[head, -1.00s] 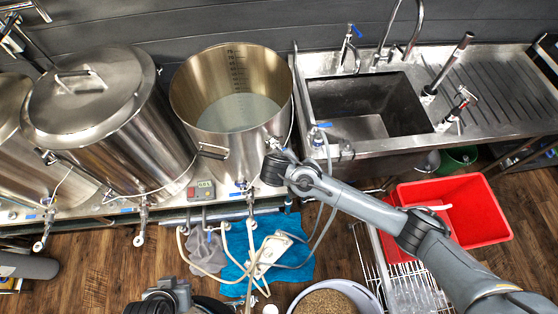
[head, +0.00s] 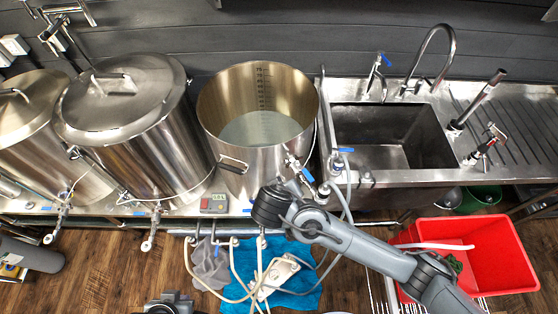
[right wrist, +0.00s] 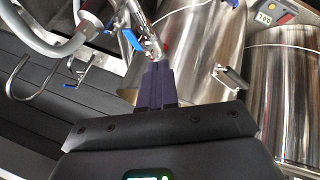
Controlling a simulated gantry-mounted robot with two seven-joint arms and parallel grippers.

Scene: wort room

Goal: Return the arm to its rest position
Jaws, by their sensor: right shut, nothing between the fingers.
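My right arm (head: 350,240) reaches in from the lower right of the head view, in front of the sink and the open steel kettle (head: 225,135). Its dark wrist end (head: 270,205) is near the kettle's lower front, by the valve with a blue handle (head: 305,174). In the right wrist view my right gripper (right wrist: 157,72) has its fingers together and empty. The fingertips overlap a steel valve with a blue lever (right wrist: 132,40) in that picture; I cannot tell whether they touch. My left gripper is not in view.
Lidded kettles (head: 110,110) stand to the left. A sink (head: 385,135) with taps is at the right. A red tub (head: 480,262) is below it. Hoses and a blue cloth (head: 305,300) are on the floor. A control box (head: 214,203) is at the kettle's base.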

